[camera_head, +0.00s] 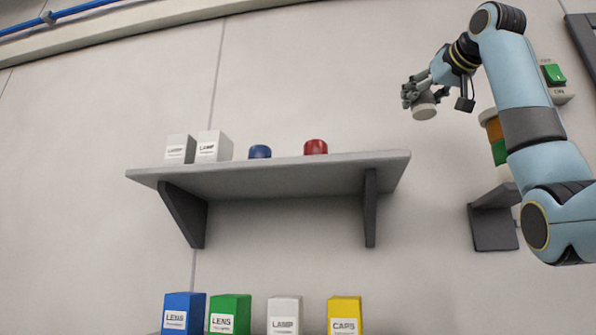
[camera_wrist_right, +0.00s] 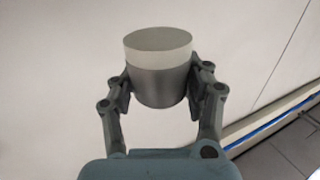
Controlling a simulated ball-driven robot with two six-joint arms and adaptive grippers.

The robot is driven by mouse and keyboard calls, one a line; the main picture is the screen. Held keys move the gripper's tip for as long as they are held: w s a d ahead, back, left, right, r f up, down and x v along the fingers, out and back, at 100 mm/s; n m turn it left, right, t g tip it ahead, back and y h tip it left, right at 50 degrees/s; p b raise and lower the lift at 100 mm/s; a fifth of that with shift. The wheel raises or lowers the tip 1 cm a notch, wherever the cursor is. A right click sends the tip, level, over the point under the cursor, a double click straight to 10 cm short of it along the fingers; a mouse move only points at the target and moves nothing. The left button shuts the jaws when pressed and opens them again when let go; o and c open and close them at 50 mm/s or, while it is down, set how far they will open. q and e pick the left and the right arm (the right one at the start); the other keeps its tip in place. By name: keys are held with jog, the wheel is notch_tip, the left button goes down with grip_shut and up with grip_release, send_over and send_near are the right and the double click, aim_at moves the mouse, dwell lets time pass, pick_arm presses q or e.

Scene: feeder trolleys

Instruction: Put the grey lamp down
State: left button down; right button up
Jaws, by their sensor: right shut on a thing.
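The grey lamp (camera_wrist_right: 158,85) is a short cylinder with a dark grey lower part and a lighter band and end in the right wrist view. My right gripper (camera_wrist_right: 159,88) is shut on it, one finger on each side. In the head view the lamp (camera_head: 424,111) hangs below my right gripper (camera_head: 421,98), in the air at the upper right, above and to the right of the shelf (camera_head: 280,175). My left gripper is in neither view.
The shelf carries two white lamp boxes (camera_head: 213,146), a blue cap (camera_head: 260,152) and a red cap (camera_head: 316,147); its right end is bare. A stack light (camera_head: 496,140) stands behind my arm. Blue, green, white and yellow boxes (camera_head: 344,315) stand below.

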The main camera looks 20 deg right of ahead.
jog(key=shift+f, duration=0.1)
jog(key=w+a+f+p, duration=0.1)
jog(key=a+f, duration=0.1)
jog(key=a, duration=0.1)
jog(key=w+a+f, duration=0.2)
jog(key=a, duration=0.2)
jog(key=w+a+f+p, duration=0.1)
jog(key=w+a+f, duration=0.1)
jog(key=a, duration=0.1)
jog(key=shift+a+f+p, duration=0.15)
jog(key=shift+f+p, duration=0.05)
jog(key=shift+p, duration=0.15)
jog(key=shift+w+a+f, duration=0.1)
jog(key=shift+w+f, duration=0.05)
jog(key=shift+f, duration=0.05)
notch_tip(320, 180, down, 4)
jog(key=shift+p, duration=0.3)
jog(key=shift+f, duration=0.15)
jog(key=o, duration=1.2)
